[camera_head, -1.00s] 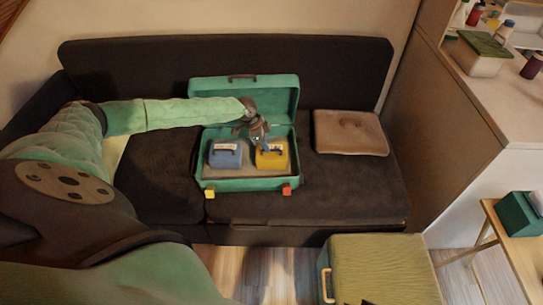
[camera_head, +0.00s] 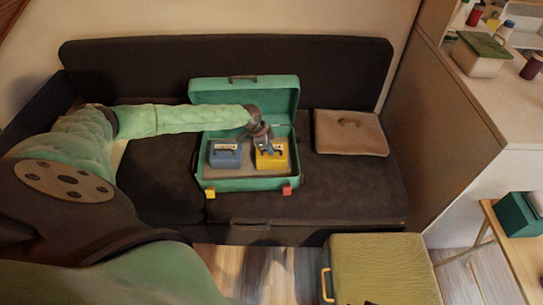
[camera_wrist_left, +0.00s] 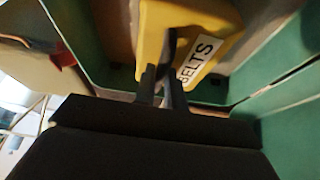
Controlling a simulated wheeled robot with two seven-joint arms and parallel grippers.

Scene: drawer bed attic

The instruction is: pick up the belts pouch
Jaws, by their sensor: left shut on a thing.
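The belts pouch (camera_head: 277,161) is a yellow box-like pouch inside the open green suitcase (camera_head: 222,185) on the dark sofa, at the right of the suitcase's inside. In the left wrist view the pouch (camera_wrist_left: 222,22) carries a white label reading BELTS. My left gripper (camera_head: 267,147) reaches in from the left over the suitcase, fingers pointing down at the top of the pouch. Its fingers (camera_wrist_left: 163,85) are shut on the pouch's dark handle. I cannot tell whether the pouch is clear of the suitcase floor. My right gripper cannot be made out.
A blue pouch (camera_head: 225,157) sits to the left of the yellow one. The suitcase lid (camera_head: 225,92) stands open behind. A brown cushion (camera_head: 350,135) lies to the right on the sofa. A green ottoman (camera_head: 385,270) stands in front, a cabinet (camera_head: 440,130) at right.

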